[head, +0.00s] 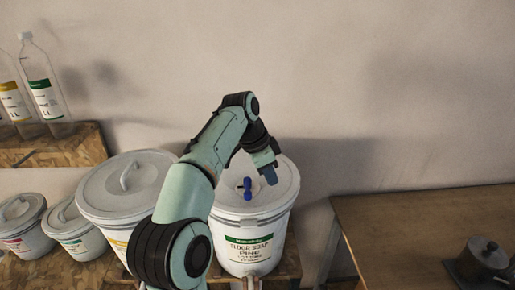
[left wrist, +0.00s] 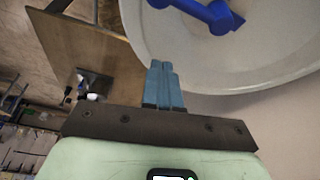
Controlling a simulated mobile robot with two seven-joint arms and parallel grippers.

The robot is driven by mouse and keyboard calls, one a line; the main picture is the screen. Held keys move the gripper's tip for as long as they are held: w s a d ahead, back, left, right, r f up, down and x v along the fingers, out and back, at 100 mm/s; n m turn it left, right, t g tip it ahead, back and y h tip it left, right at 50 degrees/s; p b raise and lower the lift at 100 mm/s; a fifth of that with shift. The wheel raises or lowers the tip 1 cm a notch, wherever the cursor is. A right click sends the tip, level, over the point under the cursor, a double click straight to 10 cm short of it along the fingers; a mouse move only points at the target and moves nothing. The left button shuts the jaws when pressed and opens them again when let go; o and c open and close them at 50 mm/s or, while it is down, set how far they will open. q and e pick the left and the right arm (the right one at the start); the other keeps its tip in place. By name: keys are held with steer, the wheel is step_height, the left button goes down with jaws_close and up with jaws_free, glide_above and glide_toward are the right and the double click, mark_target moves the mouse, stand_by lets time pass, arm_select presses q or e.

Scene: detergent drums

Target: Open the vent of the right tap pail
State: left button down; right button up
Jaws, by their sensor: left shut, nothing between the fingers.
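The right tap pail (head: 272,222) is a white drum with a green-banded floor soap label, standing upright on a wooden surface. Its blue vent (head: 248,188) sits on the pale lid; the vent also shows at the top of the left wrist view (left wrist: 212,14), with a bar and a round end. My left gripper (head: 270,176) is over the right part of the lid, to the right of the vent and apart from it. Its blue fingers (left wrist: 164,75) are together and empty. My right gripper is not in view.
A larger white pail (head: 112,192) stands to the left, partly behind my arm, with smaller lidded pails (head: 22,222) beyond it. Bottles (head: 42,90) stand on a shelf at upper left. A wooden table (head: 400,225) with a dark pot (head: 484,256) is at the right.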

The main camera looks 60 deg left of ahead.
arm_select(q)
steer(key=a+v, duration=0.1)
steer(key=v, duration=0.8)
steer(key=shift+w, duration=0.15)
